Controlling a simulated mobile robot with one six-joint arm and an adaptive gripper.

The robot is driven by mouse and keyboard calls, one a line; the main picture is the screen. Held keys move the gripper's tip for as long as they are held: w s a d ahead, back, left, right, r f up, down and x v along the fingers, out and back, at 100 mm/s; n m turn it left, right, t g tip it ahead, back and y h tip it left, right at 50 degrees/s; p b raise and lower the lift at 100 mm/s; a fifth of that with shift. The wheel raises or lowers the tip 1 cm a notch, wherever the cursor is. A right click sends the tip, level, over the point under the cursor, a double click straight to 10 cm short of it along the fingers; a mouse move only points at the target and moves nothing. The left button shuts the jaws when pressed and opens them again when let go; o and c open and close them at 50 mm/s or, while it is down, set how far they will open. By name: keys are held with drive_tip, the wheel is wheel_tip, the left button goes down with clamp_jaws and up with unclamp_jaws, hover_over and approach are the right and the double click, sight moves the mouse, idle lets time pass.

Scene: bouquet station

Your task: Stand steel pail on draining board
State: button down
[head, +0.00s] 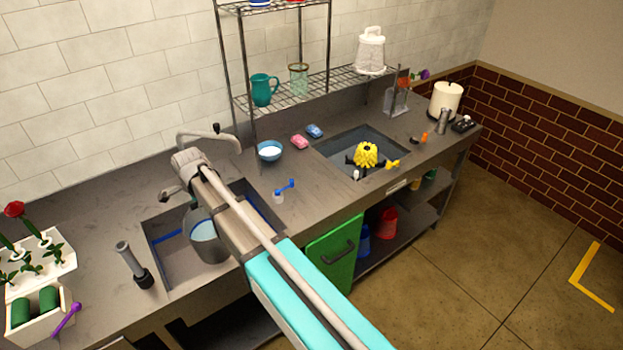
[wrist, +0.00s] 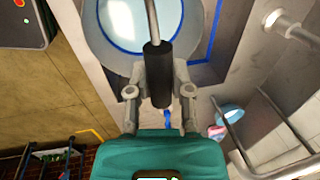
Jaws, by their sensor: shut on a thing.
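The steel pail (head: 208,250) is at the right part of the left basin, partly behind my arm in the head view. It looks upright, with pale blue-white liquid inside. Its rim (wrist: 93,35) and the liquid (wrist: 140,20) show in the wrist view. My gripper (wrist: 158,92) is shut on the black grip (wrist: 157,65) of the pail's handle. In the head view my arm hides the fingers. I cannot tell whether the pail touches the basin floor. No separate draining board stands out; bare grey counter (head: 305,205) lies right of the left basin.
The left basin (head: 165,250) has blue lines and a tap (head: 212,132) behind it. A bowl (head: 269,151), sponges (head: 300,142) and a blue-handled brush (head: 284,190) are on the middle counter. A yellow item (head: 366,154) sits at the right basin.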

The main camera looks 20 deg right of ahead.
drive_tip(key=s+a+r+p, duration=0.1)
drive_tip(key=s+r+p, duration=0.3)
drive_tip(key=r+p, duration=0.5)
drive_tip(key=s+a+r+p, duration=0.1)
drive_tip(key=s+r+p, duration=0.4)
drive_tip(key=r+p, duration=0.4)
drive_tip(key=shift+s+r, duration=0.3)
drive_tip(key=shift+r, duration=0.35)
drive_tip(key=shift+a, duration=0.15)
